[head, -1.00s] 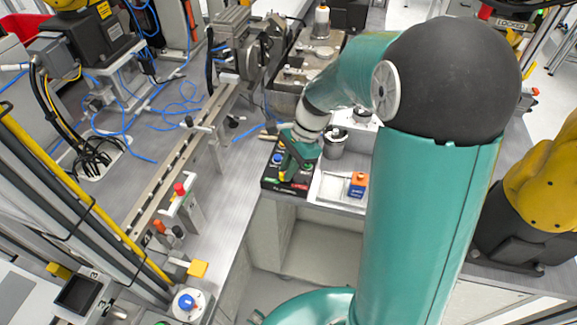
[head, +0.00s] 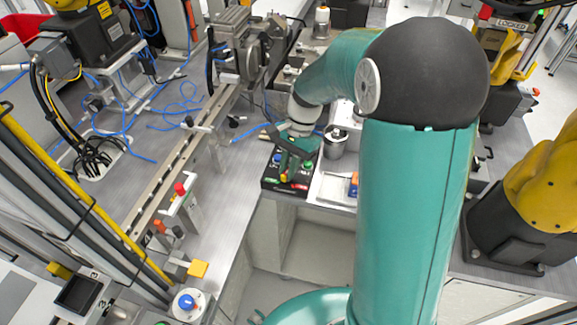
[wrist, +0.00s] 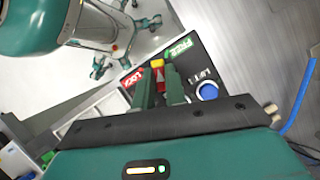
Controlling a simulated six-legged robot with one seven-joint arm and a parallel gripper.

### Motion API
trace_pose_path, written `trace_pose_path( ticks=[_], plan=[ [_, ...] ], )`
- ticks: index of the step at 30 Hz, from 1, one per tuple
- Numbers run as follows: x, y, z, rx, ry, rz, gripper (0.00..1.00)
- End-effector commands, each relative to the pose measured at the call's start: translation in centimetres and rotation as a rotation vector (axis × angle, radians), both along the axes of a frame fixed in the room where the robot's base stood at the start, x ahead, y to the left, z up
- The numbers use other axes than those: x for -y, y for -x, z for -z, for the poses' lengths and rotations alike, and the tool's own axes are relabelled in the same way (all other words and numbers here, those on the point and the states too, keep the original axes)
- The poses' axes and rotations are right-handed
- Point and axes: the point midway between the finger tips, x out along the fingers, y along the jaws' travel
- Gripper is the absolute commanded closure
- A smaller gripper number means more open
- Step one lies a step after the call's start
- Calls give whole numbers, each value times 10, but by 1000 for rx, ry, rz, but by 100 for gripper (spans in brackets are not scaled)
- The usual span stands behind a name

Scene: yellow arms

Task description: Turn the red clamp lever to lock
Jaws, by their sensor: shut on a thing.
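The red clamp lever (wrist: 157,64), red with a yellow part, shows between my gripper's (wrist: 160,76) two green fingers in the wrist view. The fingers are closed on it, and they hide its lower part. A red LOCK label (wrist: 132,77) lies left of the fingers and a green FREE label (wrist: 178,48) lies to their upper right. Both are on a black control box (wrist: 205,66). In the head view my gripper (head: 290,148) is over this box (head: 271,182), and it hides the lever there.
A blue knob (wrist: 208,91) on the box is close to my right finger. Right of the box stand a metal cylinder (head: 336,143) and a white tray (head: 335,190). A blue cable (wrist: 298,100) lies on the bench at the right of the wrist view.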

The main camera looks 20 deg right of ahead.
Motion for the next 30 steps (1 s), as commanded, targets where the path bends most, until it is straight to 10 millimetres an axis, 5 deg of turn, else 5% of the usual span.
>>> trace_pose_path(
  ticks=[30],
  plan=[
    [-3,-2,-1,2,2,-943,100]
  ],
)
